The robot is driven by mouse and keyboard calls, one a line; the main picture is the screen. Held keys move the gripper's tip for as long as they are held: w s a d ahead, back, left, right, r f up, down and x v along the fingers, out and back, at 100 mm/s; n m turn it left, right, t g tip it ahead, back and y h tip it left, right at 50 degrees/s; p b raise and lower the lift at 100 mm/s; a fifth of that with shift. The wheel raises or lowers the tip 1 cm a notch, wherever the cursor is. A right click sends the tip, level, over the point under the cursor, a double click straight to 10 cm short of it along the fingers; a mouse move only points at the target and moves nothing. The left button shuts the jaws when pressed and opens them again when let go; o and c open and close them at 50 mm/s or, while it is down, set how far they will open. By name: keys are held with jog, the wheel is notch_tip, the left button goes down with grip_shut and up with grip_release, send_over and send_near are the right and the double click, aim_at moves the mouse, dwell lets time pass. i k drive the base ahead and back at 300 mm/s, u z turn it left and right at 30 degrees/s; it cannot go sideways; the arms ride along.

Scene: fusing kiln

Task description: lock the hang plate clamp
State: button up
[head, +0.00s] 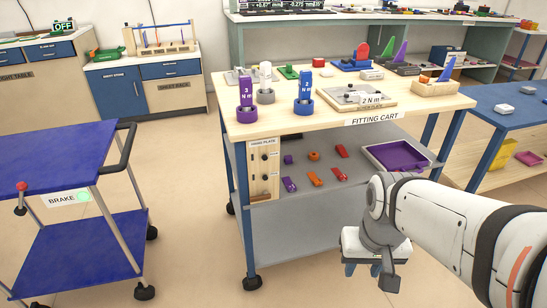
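The hang plate (256,183) is an upright wooden board labelled HANG PLATE, at the left front corner of the fitting cart, below its top. It carries several small dark knobs or fittings and small pale labels. Which of them is the clamp, and whether it is locked, is too small to tell. My gripper (362,270) is at the lower right, in front of the cart, pointing down. Its two blue fingertips show a gap between them, with nothing seen held. It is well to the right of the hang plate and apart from it.
The fitting cart's wooden top (330,121) holds several tools and blocks. A blue trolley (70,160) with a BRAKE label stands left. Floor between trolley and cart is clear.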

aim_at(266, 196)
jog(key=z, duration=0.2)
jog(key=k, duration=0.15)
jog(key=u, duration=0.85)
jog(key=i, duration=1)
jog(key=u, duration=1.15)
jog(key=k, duration=1.1)
jog(key=z, duration=0.9)
jog(key=i, duration=0.1)
jog(key=u, duration=0.3)
